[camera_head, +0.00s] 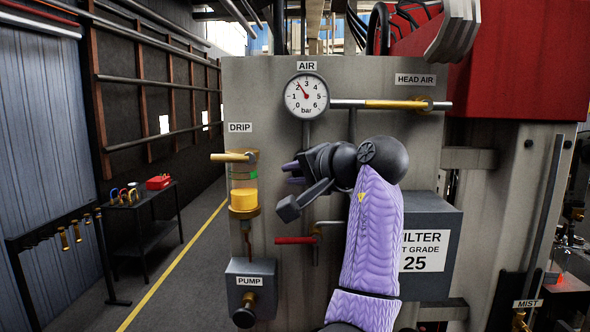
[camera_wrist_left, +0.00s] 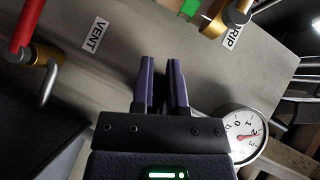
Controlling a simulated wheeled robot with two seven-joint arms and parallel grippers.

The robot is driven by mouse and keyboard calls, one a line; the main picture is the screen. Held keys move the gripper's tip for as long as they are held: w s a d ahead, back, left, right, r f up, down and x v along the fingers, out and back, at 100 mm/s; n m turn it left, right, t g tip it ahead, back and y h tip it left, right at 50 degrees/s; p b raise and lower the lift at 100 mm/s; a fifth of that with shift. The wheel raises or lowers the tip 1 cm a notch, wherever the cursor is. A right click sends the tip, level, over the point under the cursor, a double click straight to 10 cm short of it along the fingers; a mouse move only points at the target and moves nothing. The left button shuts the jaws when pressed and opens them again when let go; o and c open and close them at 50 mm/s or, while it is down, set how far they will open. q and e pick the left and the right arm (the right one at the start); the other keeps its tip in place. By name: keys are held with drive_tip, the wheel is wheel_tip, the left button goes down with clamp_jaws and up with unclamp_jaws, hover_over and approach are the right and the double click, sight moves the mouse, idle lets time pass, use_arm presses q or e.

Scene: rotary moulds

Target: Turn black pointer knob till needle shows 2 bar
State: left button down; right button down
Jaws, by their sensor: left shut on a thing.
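The round white gauge (camera_head: 306,96) hangs under the AIR label on the grey panel. Its red needle points up and left, close to the 2; I cannot read it more finely. The gauge also shows in the left wrist view (camera_wrist_left: 243,136), partly behind the gripper body. My left gripper (camera_head: 291,172) is at the panel below the gauge, its purple fingers pointing left in the head view. In the left wrist view its fingers (camera_wrist_left: 163,82) are close together, with a narrow dark gap. They are shut on the black pointer knob, which is mostly hidden. My right gripper is out of view.
A yellow-handled HEAD AIR valve (camera_head: 395,104) is right of the gauge. A DRIP oiler (camera_head: 244,197) stands left of my gripper. A red-handled valve (camera_head: 296,240) is below it, and a FILTER box (camera_head: 428,245) is at right. An open aisle with a yellow line lies left.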

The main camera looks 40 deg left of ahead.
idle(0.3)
use_arm(q)
drive_tip(key=c, duration=0.6)
unclamp_jaws()
drive_tip(key=shift+w, duration=0.15)
drive_tip(key=shift+c, duration=0.2)
drive_tip(key=b+v, duration=0.3)
drive_tip(key=v, duration=0.7)
drive_tip(key=shift+f, duration=0.1)
